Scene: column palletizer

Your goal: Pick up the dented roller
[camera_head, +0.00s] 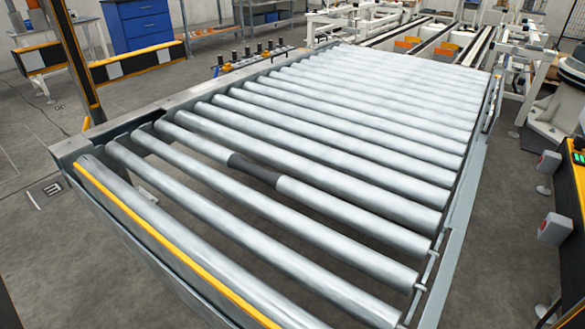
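Several grey metal rollers lie side by side across the conveyor frame (140,112). One roller (335,205) in the nearer half has a dark, narrower-looking section (254,170) near its middle, and it is the only roller that looks damaged. I cannot tell whether the dark section is a dent or a sleeve. This roller lies in line with its neighbours, with a gap on either side. The frame's left rail has a dark patch beside the nearer rollers' ends. My gripper is not in view.
A yellow strip (175,245) runs along the near edge. A yellow-black post (78,55) stands at the left. Small grey boxes with red buttons (550,228) stand at the right. A row of black-topped parts (240,60) sits beyond the left rail. Floor shows at the left.

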